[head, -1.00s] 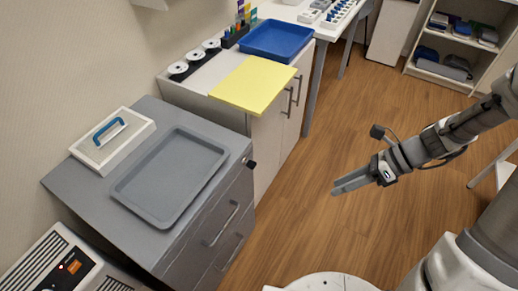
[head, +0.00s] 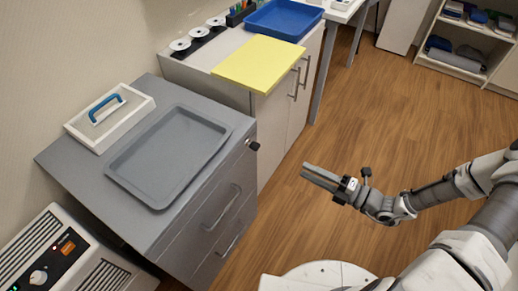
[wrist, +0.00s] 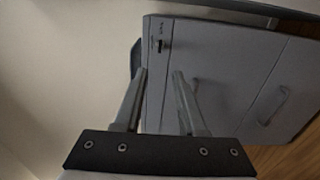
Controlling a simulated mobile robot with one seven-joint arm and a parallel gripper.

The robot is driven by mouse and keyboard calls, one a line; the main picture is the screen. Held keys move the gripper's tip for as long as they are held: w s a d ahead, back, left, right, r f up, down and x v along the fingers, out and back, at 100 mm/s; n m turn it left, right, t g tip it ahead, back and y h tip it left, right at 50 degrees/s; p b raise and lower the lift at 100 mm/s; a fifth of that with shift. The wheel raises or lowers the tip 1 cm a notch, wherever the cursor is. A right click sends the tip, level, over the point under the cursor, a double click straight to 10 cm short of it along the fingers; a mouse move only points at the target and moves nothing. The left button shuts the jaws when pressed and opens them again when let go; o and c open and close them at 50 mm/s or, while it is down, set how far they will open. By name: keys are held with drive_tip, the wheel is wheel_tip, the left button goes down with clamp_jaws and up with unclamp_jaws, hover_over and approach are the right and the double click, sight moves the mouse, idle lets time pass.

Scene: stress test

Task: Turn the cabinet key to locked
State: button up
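The grey drawer cabinet (head: 172,238) stands at left in the head view. Its small black key (head: 254,146) sticks out near the top right of the front. In the wrist view the key (wrist: 163,44) shows at the upper part of the cabinet front (wrist: 215,60), below small dark markings too small to read. I cannot tell which way the key is turned. My gripper (head: 306,172) is in the air to the right of the cabinet, apart from the key. In the wrist view its two fingers (wrist: 160,74) are spread with nothing between them, and the key lies beyond the tips.
A grey tray (head: 120,176) and a white box with a blue handle (head: 105,107) lie on the cabinet. Drawer handles (head: 222,208) jut from its front. A yellow board (head: 258,63) overhangs the neighbouring white cabinet. The wooden floor (head: 350,130) is clear.

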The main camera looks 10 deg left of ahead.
sight(253, 146)
drive_tip(key=b+x, duration=0.2)
drive_tip(key=x, duration=1.4)
drive_tip(key=shift+a+b, duration=0.35)
drive_tip(key=shift+b, duration=0.05)
clamp_jaws()
